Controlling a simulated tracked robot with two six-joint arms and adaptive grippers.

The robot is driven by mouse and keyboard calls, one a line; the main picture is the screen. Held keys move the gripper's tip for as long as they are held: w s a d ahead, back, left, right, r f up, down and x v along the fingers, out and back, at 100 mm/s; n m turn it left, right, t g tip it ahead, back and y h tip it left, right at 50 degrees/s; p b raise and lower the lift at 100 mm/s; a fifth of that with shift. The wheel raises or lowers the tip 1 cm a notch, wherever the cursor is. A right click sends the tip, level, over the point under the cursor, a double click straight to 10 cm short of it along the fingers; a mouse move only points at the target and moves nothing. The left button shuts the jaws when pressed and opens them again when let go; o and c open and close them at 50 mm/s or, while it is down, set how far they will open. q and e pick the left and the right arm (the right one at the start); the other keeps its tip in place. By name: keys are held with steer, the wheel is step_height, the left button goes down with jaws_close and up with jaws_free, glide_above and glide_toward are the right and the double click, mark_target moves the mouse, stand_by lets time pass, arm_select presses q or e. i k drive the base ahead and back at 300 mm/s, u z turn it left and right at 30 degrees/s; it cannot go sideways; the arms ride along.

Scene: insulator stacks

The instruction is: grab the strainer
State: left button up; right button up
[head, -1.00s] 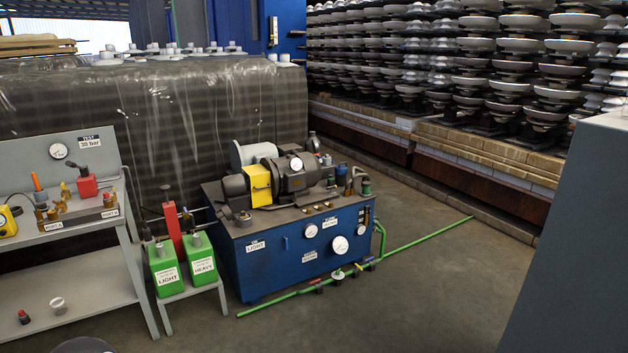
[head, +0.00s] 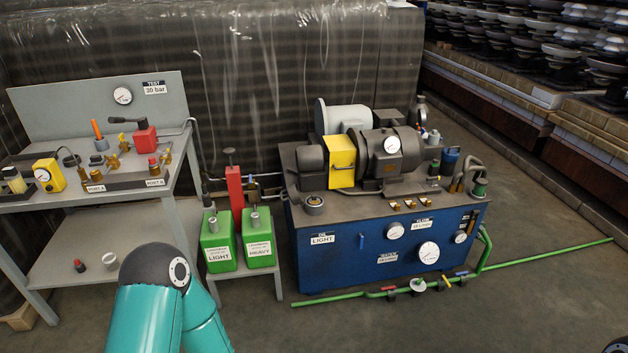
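I cannot tell for certain which thing is the strainer. A small round grey fitting (head: 314,206) sits on the left end of the blue oil unit's top (head: 345,265). A small pale cup-like piece (head: 110,261) stands on the lower shelf of the grey test bench (head: 60,272), beside a small dark piece with a red top (head: 81,266). Both are too small to identify. A teal link of my arm rises at the bottom left, in front of the bench. Neither gripper is in view.
Two green oil cans, LIGHT (head: 217,252) and HEAVY (head: 258,250), stand on a low grey stand left of the oil unit. A red hand pump (head: 235,190) is behind them. A green pipe (head: 545,255) runs low along the floor. The floor at right is open.

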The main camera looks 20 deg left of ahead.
mark_target(314, 201)
steer(key=u, duration=0.25)
steer(key=i, duration=1.4)
steer(key=u, duration=0.7)
steer(key=i, duration=1.2)
steer(key=u, duration=0.35)
